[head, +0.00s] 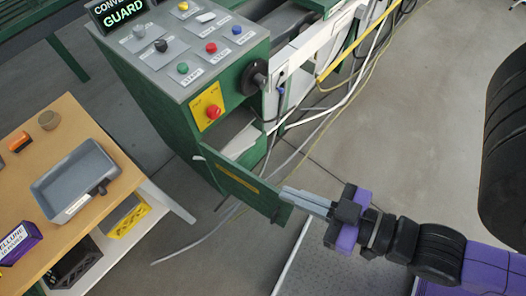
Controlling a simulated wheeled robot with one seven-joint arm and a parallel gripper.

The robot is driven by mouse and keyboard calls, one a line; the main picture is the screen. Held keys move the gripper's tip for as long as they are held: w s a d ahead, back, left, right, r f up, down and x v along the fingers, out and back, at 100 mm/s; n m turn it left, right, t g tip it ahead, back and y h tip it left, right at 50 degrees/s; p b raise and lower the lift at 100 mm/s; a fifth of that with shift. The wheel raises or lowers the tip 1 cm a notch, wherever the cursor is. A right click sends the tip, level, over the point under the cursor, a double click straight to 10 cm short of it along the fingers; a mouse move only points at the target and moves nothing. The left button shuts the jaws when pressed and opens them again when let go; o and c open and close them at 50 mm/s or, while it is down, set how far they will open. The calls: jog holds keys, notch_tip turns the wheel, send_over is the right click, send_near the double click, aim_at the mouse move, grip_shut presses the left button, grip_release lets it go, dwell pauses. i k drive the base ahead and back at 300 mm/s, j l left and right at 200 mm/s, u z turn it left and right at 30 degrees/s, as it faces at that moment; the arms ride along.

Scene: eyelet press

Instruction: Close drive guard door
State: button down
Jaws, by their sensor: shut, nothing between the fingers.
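The drive guard door (238,184) is a green panel with a yellow label, low on the front of the green machine cabinet (150,112). It stands swung out from the cabinet, leaving a dark opening with a pale inner surface (240,140) above and behind it. My gripper (284,194) comes in from the right with its grey fingers shut and empty. The fingertips are at the door's right free end, overlapping it in the head view. I cannot tell whether they touch it.
A wooden table (95,208) at left holds a grey tray (75,180). The cabinet's panel carries several buttons, a red emergency stop (213,112) and a black handwheel (254,84). Cables (318,112) run behind the door. A textured plate (335,262) lies below my arm.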

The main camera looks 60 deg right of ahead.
aim_at(259, 195)
jog(key=k+j+z, duration=0.2)
jog(key=k, duration=0.35)
jog(key=k+j+z, duration=0.2)
jog(key=k, duration=0.3)
